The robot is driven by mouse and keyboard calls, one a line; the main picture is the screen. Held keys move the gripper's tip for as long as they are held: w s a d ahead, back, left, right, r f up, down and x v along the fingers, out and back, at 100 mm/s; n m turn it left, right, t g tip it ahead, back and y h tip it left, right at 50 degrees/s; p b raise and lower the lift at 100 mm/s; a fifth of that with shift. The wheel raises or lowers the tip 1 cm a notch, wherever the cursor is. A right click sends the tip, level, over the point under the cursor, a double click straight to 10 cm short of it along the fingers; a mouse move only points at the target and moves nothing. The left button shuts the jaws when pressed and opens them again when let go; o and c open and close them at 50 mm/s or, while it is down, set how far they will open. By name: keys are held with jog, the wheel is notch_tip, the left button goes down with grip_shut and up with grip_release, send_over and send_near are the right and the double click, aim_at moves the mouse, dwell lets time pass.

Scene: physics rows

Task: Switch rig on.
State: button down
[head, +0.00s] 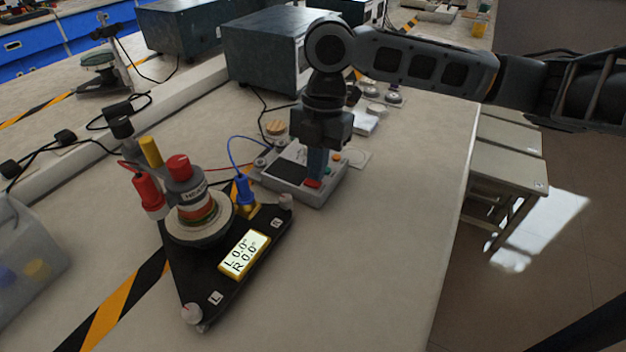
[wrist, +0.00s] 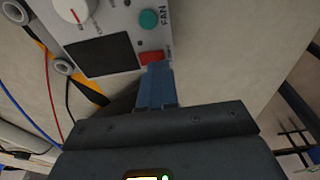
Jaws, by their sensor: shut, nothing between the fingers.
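The grey control box (head: 275,184) stands on the bench with a dark blank screen (head: 284,171) and coloured controls. A red rocker switch (wrist: 151,57) sits at its edge, beside a green FAN button (wrist: 149,19); the switch also shows in the head view (head: 313,184). My gripper (head: 316,178) is shut and empty, pointing down with its blue fingertips (wrist: 157,68) right at the switch. They look to be touching or very close; I cannot tell which. The black triangular rig base (head: 205,286) carries a heater stack (head: 192,200) and a lit display (head: 244,254) reading L 0.0, R 0.0.
Red and blue leads run between the box and the rig base. A dark teal case (head: 262,58) stands behind. Small pale items (head: 366,122) lie right of the box. The bench's right edge (head: 458,215) drops to the floor; its front right is clear.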

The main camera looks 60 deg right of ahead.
jog(key=shift+f+b, duration=0.5)
jog(key=shift+f, duration=0.25)
jog(key=shift+r, duration=0.1)
dwell(0.3)
jog(key=shift+r+p, duration=2.8)
jog(key=shift+r, duration=0.7)
